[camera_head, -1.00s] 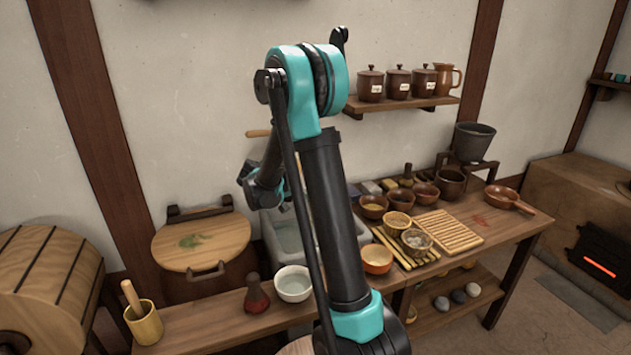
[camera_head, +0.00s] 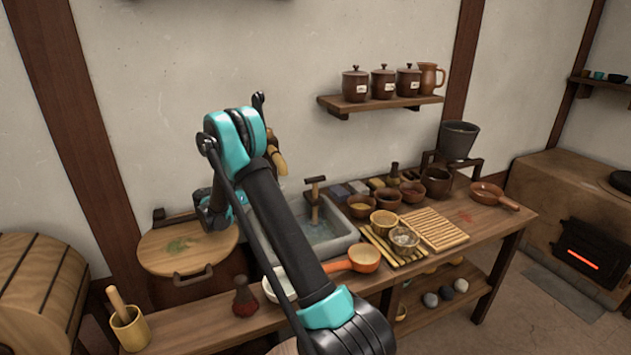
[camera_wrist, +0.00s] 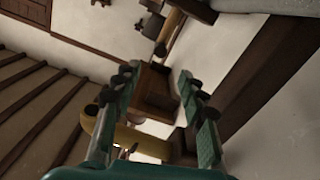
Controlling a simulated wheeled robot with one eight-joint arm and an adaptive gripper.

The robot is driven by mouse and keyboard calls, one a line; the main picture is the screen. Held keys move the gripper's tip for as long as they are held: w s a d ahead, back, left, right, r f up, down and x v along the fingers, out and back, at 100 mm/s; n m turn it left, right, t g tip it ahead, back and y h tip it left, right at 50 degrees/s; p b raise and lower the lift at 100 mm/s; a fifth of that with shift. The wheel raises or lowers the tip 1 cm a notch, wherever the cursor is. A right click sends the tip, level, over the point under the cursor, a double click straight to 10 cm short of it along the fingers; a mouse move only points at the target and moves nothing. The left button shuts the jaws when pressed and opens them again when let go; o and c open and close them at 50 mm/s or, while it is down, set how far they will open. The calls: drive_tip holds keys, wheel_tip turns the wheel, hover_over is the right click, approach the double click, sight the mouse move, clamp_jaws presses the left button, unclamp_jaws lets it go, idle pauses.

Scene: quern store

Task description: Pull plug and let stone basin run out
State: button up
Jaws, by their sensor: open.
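The stone basin (camera_head: 346,238) is set into the bench in the head view and holds water (camera_head: 318,228). My arm crosses in front of its left part. In the head view my wrist is left of the basin, near the round wooden lid; the fingertips cannot be made out there.
The round wooden lid (camera_head: 180,250) is left of the basin. Bowls and a slatted board (camera_head: 435,229) crowd the bench to the right. A jar shelf (camera_head: 385,103) hangs above.

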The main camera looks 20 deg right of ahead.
sight(317, 180)
drive_tip(key=d, duration=1.7)
drive_tip(key=shift+w, duration=0.4)
drive_tip(key=shift+f, duration=0.1)
clamp_jaws()
